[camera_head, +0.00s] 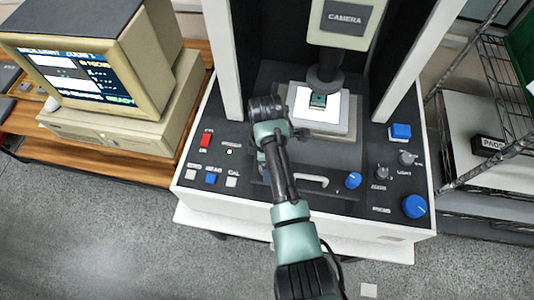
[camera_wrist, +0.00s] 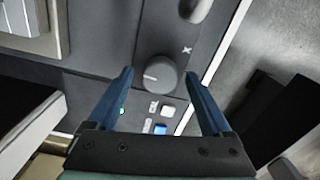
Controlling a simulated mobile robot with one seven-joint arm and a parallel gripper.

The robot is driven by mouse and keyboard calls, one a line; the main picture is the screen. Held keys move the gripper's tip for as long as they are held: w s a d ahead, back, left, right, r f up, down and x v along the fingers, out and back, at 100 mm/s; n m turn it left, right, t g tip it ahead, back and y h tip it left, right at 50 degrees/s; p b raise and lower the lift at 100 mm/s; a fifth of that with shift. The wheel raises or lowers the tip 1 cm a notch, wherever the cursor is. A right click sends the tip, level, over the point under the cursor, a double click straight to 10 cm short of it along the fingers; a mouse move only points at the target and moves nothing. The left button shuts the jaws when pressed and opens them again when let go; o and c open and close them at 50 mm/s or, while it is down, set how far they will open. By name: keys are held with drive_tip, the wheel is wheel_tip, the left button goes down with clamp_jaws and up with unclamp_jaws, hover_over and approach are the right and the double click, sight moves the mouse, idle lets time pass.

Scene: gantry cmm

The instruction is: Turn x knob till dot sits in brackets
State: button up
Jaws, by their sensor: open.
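In the wrist view a round dark grey knob (camera_wrist: 160,75) with a pale pointer line sits on the dark panel, beside an X mark (camera_wrist: 187,50). My gripper (camera_wrist: 158,76) is open. Its two blue fingers show left and right of the knob with nothing held; I cannot tell whether they touch it. In the head view the X knob and my fingertips are hidden by my arm. The monitor screen (camera_head: 80,75) at the left shows a dark image area and text; the dot and brackets are too small to make out.
A lit stage (camera_head: 322,118) stands under the camera column (camera_head: 345,18). A wire rack (camera_head: 500,90) is at the right.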

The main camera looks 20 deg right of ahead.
wheel_tip(320, 180, up, 13)
drive_tip(key=shift+f, duration=0.15)
idle(0.7)
